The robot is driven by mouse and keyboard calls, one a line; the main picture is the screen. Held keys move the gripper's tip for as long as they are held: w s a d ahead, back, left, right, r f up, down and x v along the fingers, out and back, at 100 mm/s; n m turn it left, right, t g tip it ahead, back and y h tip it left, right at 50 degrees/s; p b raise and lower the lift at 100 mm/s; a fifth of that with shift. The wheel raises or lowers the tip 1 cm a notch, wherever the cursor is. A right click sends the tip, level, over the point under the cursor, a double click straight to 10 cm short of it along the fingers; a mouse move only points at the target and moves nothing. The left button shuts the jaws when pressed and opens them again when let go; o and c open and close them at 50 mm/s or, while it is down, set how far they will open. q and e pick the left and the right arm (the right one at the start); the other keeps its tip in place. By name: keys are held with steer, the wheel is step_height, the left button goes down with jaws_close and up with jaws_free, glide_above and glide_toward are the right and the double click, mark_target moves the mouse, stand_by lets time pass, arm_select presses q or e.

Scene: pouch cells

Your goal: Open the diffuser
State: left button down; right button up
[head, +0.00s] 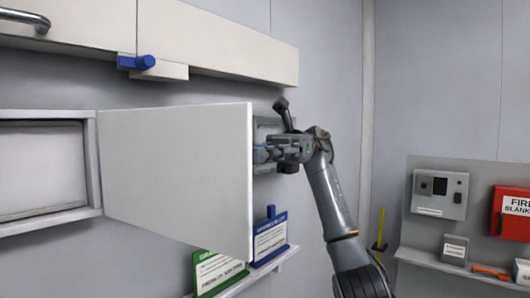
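A large white panel (178,170), which looks like the diffuser's hinged cover, stands swung out from the wall, its left edge at a grey frame (93,160). My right gripper (263,155) is at the panel's right edge, about mid-height. The panel hides its fingertips from view, so I cannot tell whether they touch the panel or are shut on it. The arm reaches up to it from the lower right. My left gripper is not in view.
Green (215,272) and blue (270,240) signs stand on a ledge below the panel. At right are a grey control box (440,193), a red fire blanket box (511,213) and a shelf (440,264).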

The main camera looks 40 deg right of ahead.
steer(key=shift+v, duration=1.75)
